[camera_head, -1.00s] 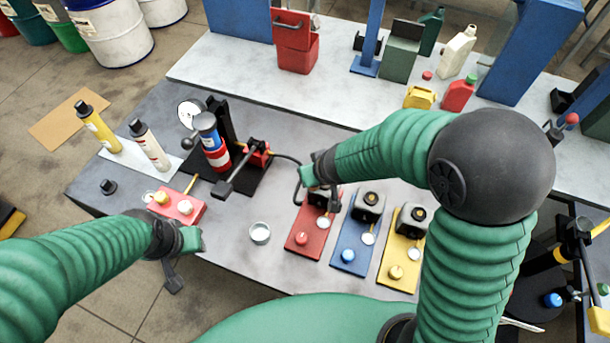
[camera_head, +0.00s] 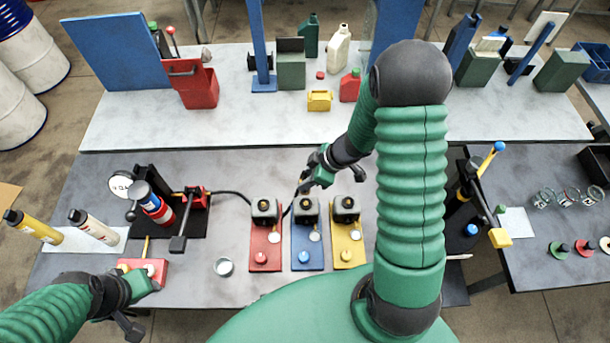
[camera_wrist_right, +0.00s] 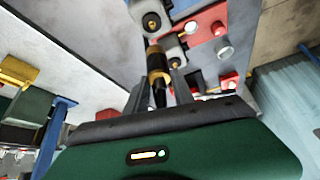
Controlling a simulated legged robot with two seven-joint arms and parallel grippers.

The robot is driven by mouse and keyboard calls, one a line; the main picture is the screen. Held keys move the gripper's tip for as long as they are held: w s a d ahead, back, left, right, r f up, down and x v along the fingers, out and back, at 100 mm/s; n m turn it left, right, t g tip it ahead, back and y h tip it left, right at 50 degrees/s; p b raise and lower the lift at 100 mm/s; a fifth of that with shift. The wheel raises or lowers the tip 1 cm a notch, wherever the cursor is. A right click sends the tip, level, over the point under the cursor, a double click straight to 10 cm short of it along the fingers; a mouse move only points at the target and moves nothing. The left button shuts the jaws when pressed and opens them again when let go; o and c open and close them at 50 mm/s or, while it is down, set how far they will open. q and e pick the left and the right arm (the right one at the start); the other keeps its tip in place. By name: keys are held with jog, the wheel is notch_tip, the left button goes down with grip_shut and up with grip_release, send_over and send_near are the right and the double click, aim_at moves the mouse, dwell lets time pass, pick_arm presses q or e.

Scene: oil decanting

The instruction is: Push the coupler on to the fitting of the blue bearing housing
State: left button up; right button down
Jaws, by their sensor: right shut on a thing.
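The blue bearing housing (camera_head: 305,210) is a dark grey block on a blue plate, between the red and yellow ones in the head view. My right gripper (camera_head: 303,186) is just behind it. In the right wrist view my gripper (camera_wrist_right: 160,88) is shut on the brass and black coupler (camera_wrist_right: 157,65). The coupler's tip points toward a grey housing (camera_wrist_right: 151,20) beside a blue plate edge; a gap seems to show between them. Whether the tip touches a fitting is unclear. My left gripper (camera_head: 132,318) is at the lower left; its jaw opening is unclear.
The red bearing housing (camera_head: 266,212) and yellow bearing housing (camera_head: 345,208) stand close on either side. A black hose (camera_head: 232,194) runs from the pump stand (camera_head: 172,225) toward the housings. A small round tin (camera_head: 224,266) and a red block with knobs (camera_head: 143,268) are at left.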

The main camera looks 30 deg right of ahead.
jog(key=shift+s+f, duration=0.1)
jog(key=shift+f, duration=0.05)
jog(key=f+b, duration=0.2)
jog(key=f, duration=0.1)
jog(key=f+b, duration=0.1)
jog(key=f, duration=0.1)
jog(key=shift+d+b, duration=0.25)
jog(key=shift+b, duration=0.1)
jog(key=shift+f, duration=0.25)
jog(key=shift+a+r, duration=0.1)
jog(key=shift+a, duration=0.1)
jog(key=shift+d, duration=0.2)
jog(key=shift+a+p, duration=0.1)
jog(key=shift+p, duration=0.2)
